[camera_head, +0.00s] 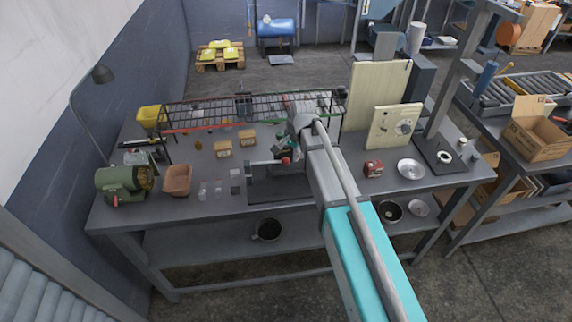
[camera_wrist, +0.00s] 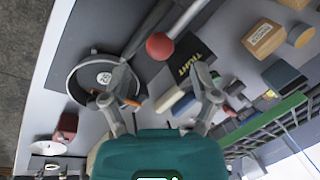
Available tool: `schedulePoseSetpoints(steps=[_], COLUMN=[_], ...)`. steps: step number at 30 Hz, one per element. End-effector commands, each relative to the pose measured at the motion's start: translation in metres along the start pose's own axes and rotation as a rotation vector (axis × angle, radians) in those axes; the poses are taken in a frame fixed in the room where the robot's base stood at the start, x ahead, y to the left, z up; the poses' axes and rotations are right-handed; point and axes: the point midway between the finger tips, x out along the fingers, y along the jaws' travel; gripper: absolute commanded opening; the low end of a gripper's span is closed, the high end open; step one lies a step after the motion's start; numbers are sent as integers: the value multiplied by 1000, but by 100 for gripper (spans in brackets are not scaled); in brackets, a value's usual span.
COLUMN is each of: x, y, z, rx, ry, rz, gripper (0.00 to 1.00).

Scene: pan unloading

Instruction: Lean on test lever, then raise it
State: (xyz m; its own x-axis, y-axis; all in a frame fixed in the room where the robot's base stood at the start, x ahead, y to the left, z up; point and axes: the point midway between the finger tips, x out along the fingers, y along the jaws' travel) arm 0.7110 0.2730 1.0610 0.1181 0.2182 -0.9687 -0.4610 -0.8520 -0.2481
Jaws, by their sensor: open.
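The test lever is a pale rod with a red ball knob (camera_wrist: 159,46) at its end, seen in the wrist view just beyond my fingertips. The red knob also shows in the head view (camera_head: 286,160), over the dark mat on the bench. My gripper (camera_wrist: 162,88) is open, with its two fingers spread apart and nothing between them. The knob appears ahead of the gap; I see no clear contact. A round pan (camera_wrist: 88,73) with a numbered label and dark handle lies left of the knob, partly hidden by my left finger. My arm hides much of this area in the head view.
A dark plate with pale lettering (camera_wrist: 192,64) lies by my right finger. A wire rack (camera_head: 240,108) spans the back of the bench (camera_head: 140,207). Small wooden boxes (camera_head: 223,149), a brown bin (camera_head: 177,180) and a green motor (camera_head: 122,184) stand left.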

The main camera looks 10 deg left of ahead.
Motion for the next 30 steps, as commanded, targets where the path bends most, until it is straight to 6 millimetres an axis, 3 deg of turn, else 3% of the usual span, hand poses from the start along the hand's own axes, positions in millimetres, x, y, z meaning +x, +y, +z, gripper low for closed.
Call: schedulePoseSetpoints(steps=[15, 30], x=[41, 48], y=[0, 0], z=[0, 0], rx=[0, 0], ry=[0, 0], rz=[0, 0], gripper=[78, 78])
